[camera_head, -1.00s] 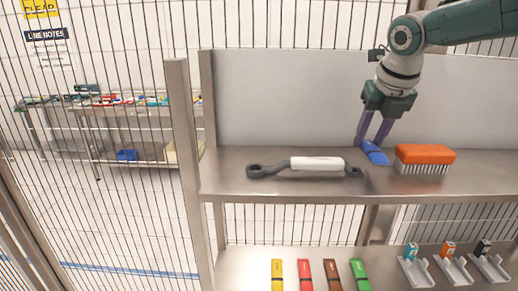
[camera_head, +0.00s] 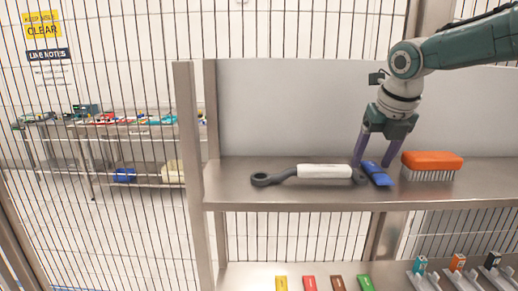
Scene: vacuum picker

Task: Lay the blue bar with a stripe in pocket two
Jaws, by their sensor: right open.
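The blue bar (camera_head: 377,174) lies on the upper metal shelf, between the white-handled tool and the orange brush. A darker mark shows across it. My right gripper (camera_head: 371,162) points down over the bar, its two purple fingers apart, one on each side of the bar's far end. It is open; I cannot tell whether a finger touches the bar. Grey holders (camera_head: 425,280) stand on the lower shelf at the right, with teal, orange and black blocks at their backs. The picture's bottom edge cuts them, and their numbers are too small to read. My left gripper is out of view.
The white-handled tool (camera_head: 323,171) lies close left of the bar, and the orange brush (camera_head: 432,160) close right. Yellow, red, brown and green bars (camera_head: 364,283) lie on the lower shelf. A post (camera_head: 191,170) stands at the shelf's left. The upper shelf's front edge is clear.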

